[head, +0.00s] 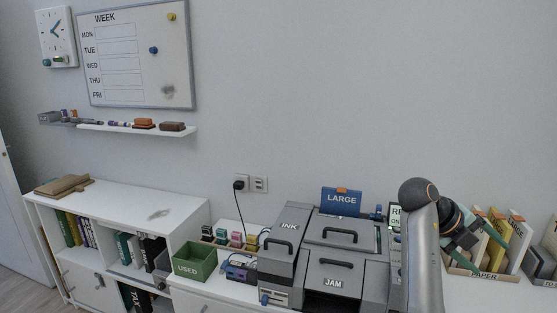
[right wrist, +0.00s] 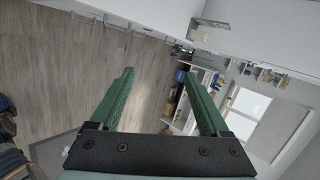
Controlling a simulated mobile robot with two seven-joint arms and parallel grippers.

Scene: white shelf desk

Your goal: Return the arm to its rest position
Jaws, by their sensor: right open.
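My right arm rises at the right of the head view, its grey link in front of the printer's right side. My right gripper (head: 466,234) is bent to the right of that link, in front of the paper holder; the link partly hides it. In the right wrist view the two green fingers of this gripper (right wrist: 160,73) stand wide apart with nothing between them. They point out over the room, with wooden floor (right wrist: 100,60) on one side. My left gripper is in neither view.
A grey printer (head: 334,284) marked INK and JAM stands on the white desk. A green USED bin (head: 195,262) and small ink bottles are left of it. A PAPER holder (head: 484,275) stands at the right. A white shelf (head: 115,201) is at the left, below a whiteboard (head: 135,55).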

